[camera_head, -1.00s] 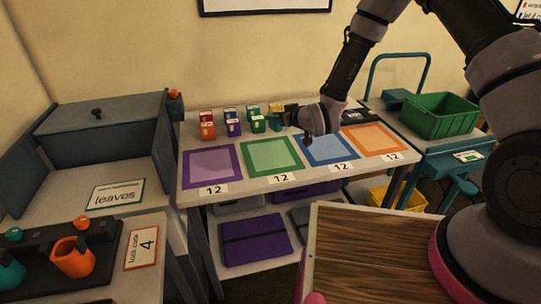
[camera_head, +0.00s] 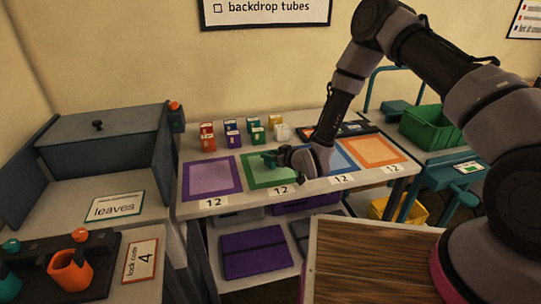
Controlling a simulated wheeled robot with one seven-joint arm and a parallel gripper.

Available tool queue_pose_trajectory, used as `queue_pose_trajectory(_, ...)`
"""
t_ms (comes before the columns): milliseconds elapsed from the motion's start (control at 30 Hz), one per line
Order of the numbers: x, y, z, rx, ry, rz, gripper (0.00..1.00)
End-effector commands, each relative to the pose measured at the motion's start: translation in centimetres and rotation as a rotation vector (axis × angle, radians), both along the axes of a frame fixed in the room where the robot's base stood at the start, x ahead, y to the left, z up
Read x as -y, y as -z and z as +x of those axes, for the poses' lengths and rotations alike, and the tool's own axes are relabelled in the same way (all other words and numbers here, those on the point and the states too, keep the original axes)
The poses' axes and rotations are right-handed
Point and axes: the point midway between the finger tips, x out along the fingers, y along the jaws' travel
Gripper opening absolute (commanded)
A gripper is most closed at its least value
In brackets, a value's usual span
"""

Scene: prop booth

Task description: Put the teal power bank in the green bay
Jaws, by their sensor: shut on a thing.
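My gripper (camera_head: 277,157) is shut on a small teal item (camera_head: 267,156), which looks like the teal power bank. It holds it over the back part of the green bay (camera_head: 252,176), a green-bordered square on the table. The fingers partly hide the power bank, and I cannot tell whether it touches the bay's surface. My wrist covers the right side of the green bay and part of the blue bay (camera_head: 346,157).
The purple bay (camera_head: 212,177) lies left of the green one, the orange bay (camera_head: 373,151) at the far right. Several small coloured blocks (camera_head: 232,132) stand in rows behind the bays. A green crate (camera_head: 428,128) sits on the trolley at right.

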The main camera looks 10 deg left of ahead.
Motion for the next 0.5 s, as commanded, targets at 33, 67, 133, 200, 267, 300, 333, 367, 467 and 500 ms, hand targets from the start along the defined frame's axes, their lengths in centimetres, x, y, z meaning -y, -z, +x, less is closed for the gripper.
queue_pose_trajectory(33, -0.02, -0.08, 0.01, 0.001, 0.0, 0.001, 0.0)
queue_pose_trajectory(67, -0.02, -0.07, 0.0, 0.001, 0.0, 0.001, 0.0)
queue_pose_trajectory(133, -0.01, -0.04, 0.0, 0.0, 0.0, 0.0, 0.0)
queue_pose_trajectory(200, 0.0, 0.15, 0.0, -0.001, 0.0, 0.001, 0.0)
queue_pose_trajectory(267, 0.0, 0.25, 0.0, -0.001, 0.0, 0.001, 0.45)
queue_pose_trajectory(300, 0.01, 0.22, 0.0, -0.001, 0.0, 0.001, 0.6)
queue_pose_trajectory(333, 0.01, 0.22, 0.01, -0.001, 0.0, 0.001, 0.67)
queue_pose_trajectory(367, 0.01, 0.22, 0.01, -0.001, 0.0, 0.001, 0.67)
queue_pose_trajectory(467, 0.01, 0.21, -0.01, -0.001, 0.0, 0.001, 0.67)
queue_pose_trajectory(500, 0.01, 0.22, -0.01, -0.001, 0.0, 0.0, 0.67)
